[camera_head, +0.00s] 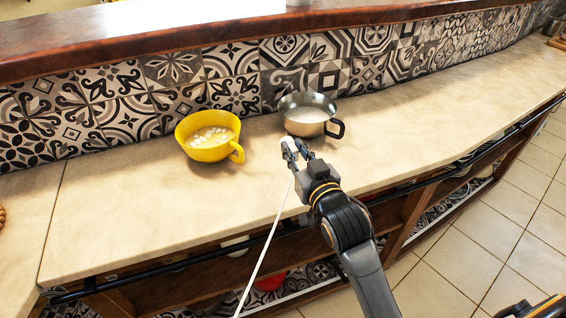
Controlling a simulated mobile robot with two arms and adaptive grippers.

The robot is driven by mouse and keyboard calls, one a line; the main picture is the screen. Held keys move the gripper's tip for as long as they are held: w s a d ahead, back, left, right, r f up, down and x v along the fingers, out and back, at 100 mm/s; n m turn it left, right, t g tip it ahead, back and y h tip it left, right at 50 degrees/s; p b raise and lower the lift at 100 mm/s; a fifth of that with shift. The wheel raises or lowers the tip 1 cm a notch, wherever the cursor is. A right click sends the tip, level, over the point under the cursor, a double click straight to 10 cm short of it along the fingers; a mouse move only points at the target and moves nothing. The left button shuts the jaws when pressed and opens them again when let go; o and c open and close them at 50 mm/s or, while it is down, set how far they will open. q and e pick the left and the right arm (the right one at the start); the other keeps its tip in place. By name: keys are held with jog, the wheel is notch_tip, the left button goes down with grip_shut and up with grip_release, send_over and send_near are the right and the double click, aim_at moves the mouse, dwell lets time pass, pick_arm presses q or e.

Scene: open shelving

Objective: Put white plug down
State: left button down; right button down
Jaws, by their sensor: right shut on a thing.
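My right gripper (297,158) is over the front part of the beige counter (140,215), in front of the metal cup. It is shut on the white plug (290,148), a small white piece at the fingertips. A white cord (264,251) hangs from the plug over the counter's front edge and down out of the picture. I cannot tell whether the plug touches the counter. My left gripper is not in view.
A yellow cup (207,153) with small white pieces stands left of my gripper. A metal cup (306,125) with a black handle stands just behind it. A tiled wall backs the counter. Free counter lies at left and right. A dark rail runs along the front edge.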

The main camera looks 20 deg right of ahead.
aim_at(283, 175)
jog(key=w, duration=0.1)
jog(key=w+a, duration=0.1)
jog(key=w, duration=0.1)
jog(key=shift+w+a+r, duration=0.1)
jog(key=shift+w+a, duration=0.1)
jog(key=shift+w, duration=0.1)
jog(key=shift+f, duration=0.95)
notch_tip(283, 175, down, 4)
jog(key=shift+f, duration=0.25)
jog(key=shift+w+f, duration=0.1)
jog(key=shift+f, duration=0.3)
jog(key=shift+f, duration=0.2)
jog(key=c, duration=1.2)
grip_release()
jog(key=shift+r, duration=0.1)
